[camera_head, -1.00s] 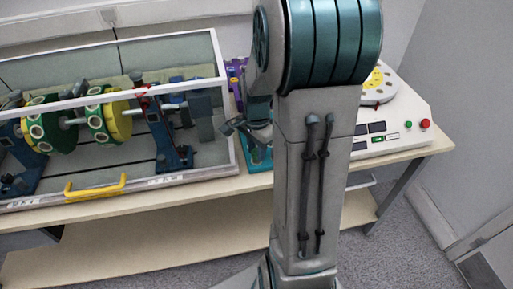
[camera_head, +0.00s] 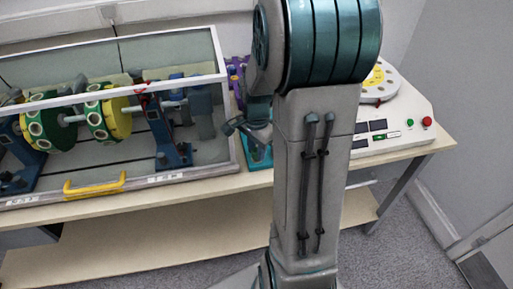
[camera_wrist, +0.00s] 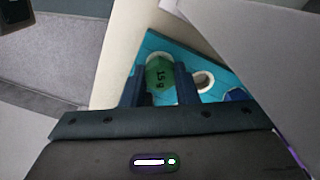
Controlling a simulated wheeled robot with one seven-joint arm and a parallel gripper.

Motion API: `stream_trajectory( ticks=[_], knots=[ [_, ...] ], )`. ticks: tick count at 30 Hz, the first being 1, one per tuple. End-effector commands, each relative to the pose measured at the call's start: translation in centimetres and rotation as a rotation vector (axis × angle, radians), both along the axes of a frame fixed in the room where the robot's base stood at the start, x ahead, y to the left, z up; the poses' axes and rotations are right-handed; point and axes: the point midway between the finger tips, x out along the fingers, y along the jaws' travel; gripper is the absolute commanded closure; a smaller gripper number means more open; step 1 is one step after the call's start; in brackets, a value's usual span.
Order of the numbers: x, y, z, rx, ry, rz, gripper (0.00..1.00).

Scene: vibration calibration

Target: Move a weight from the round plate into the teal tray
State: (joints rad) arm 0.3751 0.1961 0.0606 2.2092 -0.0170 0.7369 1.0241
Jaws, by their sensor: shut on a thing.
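The weight is between the two dark fingers, above the teal tray (camera_wrist: 208,58). Whether it touches the tray cannot be told. A pale ring-shaped opening or piece (camera_wrist: 203,81) shows in the tray just right of the fingers. The round plate (camera_head: 383,86) is partly visible behind my arm on the right.
A white control box (camera_head: 400,125) with red and green buttons supports the plate. A framed clear case (camera_head: 215,100) with a yellow handle (camera_head: 95,186) stands left of the tray. A purple object (camera_head: 237,75) is behind it. The table's front edge (camera_head: 140,200) is clear.

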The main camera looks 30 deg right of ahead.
Motion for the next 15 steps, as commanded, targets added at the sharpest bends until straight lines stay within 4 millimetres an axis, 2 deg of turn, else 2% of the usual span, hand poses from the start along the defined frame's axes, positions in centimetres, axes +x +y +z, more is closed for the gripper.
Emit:
stream_trajectory(
  ticks=[15],
  knots=[
    [0.00,0.01,-0.80,0.000,0.000,0.000,0.94]
  ],
)
